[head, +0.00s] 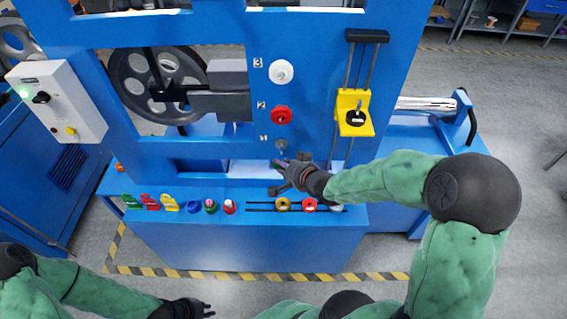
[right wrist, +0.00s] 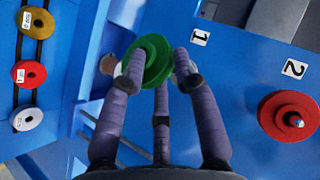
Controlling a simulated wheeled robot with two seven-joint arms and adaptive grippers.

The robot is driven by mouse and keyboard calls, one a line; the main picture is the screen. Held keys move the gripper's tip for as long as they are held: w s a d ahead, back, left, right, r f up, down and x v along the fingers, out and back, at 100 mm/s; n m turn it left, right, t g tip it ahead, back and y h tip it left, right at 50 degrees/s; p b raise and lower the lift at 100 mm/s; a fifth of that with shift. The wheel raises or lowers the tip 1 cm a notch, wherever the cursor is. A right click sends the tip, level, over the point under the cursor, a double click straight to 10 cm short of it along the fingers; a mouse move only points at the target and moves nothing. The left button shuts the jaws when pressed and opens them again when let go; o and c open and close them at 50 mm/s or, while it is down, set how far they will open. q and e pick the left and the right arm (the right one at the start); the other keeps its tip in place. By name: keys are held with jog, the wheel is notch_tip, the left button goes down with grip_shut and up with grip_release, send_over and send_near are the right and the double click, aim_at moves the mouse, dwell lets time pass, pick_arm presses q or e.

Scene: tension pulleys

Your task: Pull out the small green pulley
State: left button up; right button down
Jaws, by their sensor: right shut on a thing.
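The small green pulley (right wrist: 154,52) is between the purple-grey fingers of my right gripper (right wrist: 158,72) in the right wrist view. The fingers are shut on its sides. In the head view my right gripper (head: 280,171) is at the blue panel, just below a metal peg (head: 281,146) near the label 1, and mostly hides the pulley. I cannot tell whether the pulley still touches the peg. My left gripper (head: 205,309) is low in the head view, away from the panel, its fingers apart and empty.
A red pulley (head: 281,116) and a white pulley (head: 281,72) sit on pegs above. Several coloured pulleys and green, red and yellow pieces (head: 150,202) lie along the blue ledge below. A yellow slider block (head: 352,101) is on rods at the right.

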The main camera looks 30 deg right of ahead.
jog(key=c, duration=0.9)
grip_release()
jog(key=shift+o, duration=0.2)
jog(key=shift+s+r, duration=0.1)
jog(key=v, duration=1.2)
